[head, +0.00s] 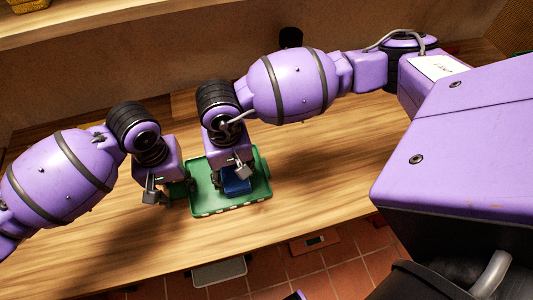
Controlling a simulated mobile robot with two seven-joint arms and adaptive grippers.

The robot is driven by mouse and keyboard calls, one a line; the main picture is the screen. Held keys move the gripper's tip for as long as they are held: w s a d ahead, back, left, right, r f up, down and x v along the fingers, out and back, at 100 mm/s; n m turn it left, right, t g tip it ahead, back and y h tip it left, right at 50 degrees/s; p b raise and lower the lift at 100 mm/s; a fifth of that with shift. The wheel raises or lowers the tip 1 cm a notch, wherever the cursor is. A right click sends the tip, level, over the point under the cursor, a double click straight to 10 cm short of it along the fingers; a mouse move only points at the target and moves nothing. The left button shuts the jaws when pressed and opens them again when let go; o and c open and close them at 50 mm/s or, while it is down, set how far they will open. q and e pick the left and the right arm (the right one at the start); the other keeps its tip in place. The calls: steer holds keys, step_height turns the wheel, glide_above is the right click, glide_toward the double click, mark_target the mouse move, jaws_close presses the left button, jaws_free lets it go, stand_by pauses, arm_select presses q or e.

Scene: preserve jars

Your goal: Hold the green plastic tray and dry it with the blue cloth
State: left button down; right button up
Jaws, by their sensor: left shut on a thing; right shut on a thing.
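The green plastic tray (258,188) lies on the wooden counter, near the middle of the head view. My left gripper (172,193) is at the tray's left edge and shut on it; the exact grip is partly hidden by the gripper. The blue cloth (236,186) is a small bundle over the tray's inside. My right gripper (233,172) is above the tray, shut on the cloth from above. The gripper hides part of the cloth, and whether the cloth touches the tray's floor is hard to tell.
The wooden counter (330,150) is clear to the right of the tray. Its front edge is just below the tray, with red floor tiles beyond. A dark object (290,38) stands at the back, partly behind my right arm. A shelf (120,18) runs along the top.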

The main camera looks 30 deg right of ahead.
steer(key=shift+s+d+r, duration=0.1)
steer(key=shift+s+d, duration=0.05)
steer(key=shift+d, duration=0.35)
steer(key=shift+s+d, duration=0.15)
steer(key=shift+d, duration=0.35)
stand_by(0.5)
steer(key=shift+w+a, duration=0.3)
steer(key=shift+a, duration=0.6)
steer(key=shift+w+a, duration=0.25)
steer(key=shift+a, duration=0.65)
steer(key=shift+f, duration=0.2)
